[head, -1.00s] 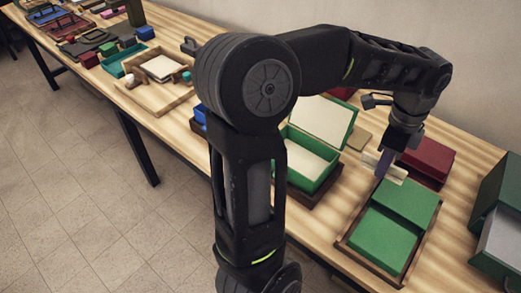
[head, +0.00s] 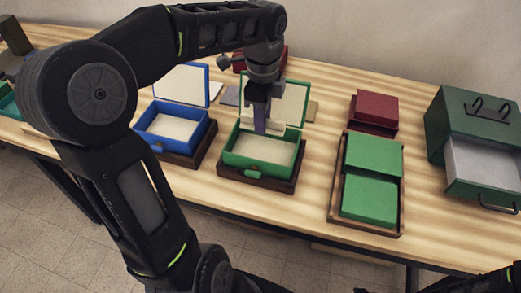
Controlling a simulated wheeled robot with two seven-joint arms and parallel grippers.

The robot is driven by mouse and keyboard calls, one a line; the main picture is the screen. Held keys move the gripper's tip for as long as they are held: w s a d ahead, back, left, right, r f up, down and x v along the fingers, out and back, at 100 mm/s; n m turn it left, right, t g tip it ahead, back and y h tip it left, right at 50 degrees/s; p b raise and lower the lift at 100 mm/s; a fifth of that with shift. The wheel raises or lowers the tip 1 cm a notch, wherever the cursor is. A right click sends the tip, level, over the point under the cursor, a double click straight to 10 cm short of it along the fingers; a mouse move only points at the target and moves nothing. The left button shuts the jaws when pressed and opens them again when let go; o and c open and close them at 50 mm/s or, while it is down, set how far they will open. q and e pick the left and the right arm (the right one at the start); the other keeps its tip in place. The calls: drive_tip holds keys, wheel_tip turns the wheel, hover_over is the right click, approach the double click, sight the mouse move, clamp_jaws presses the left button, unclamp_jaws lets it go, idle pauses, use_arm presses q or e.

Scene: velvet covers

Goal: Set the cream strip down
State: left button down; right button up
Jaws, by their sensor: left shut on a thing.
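My left gripper (head: 261,118) points down over the open green box (head: 232,158) and is shut on the cream strip (head: 277,127). Only a small part of the strip shows beside the fingers. It is in front of the raised lid (head: 289,101), whose inside is cream too, so its edges are hard to make out. The box has a cream floor (head: 262,151) and stands on a dark wooden base. I cannot tell whether the strip touches the box. Part of my right arm shows at the bottom right, but its gripper is not in view.
A blue open box (head: 150,139) stands to the left. To the right are a wooden tray (head: 336,196) with green blocks (head: 371,157), a dark red box (head: 375,108) behind it, and a large green case (head: 455,122) with an open drawer. Bare table lies between them.

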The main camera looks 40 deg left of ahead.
use_arm(q)
hover_over(263, 153)
drive_tip(key=shift+f, duration=2.3)
drive_tip(key=shift+f, duration=2.5)
drive_tip(key=shift+f, duration=0.2)
drive_tip(key=c, duration=1.1)
unclamp_jaws()
drive_tip(key=shift+r, duration=0.15)
wheel_tip(263, 153, up, 12)
drive_tip(key=shift+r, duration=0.1)
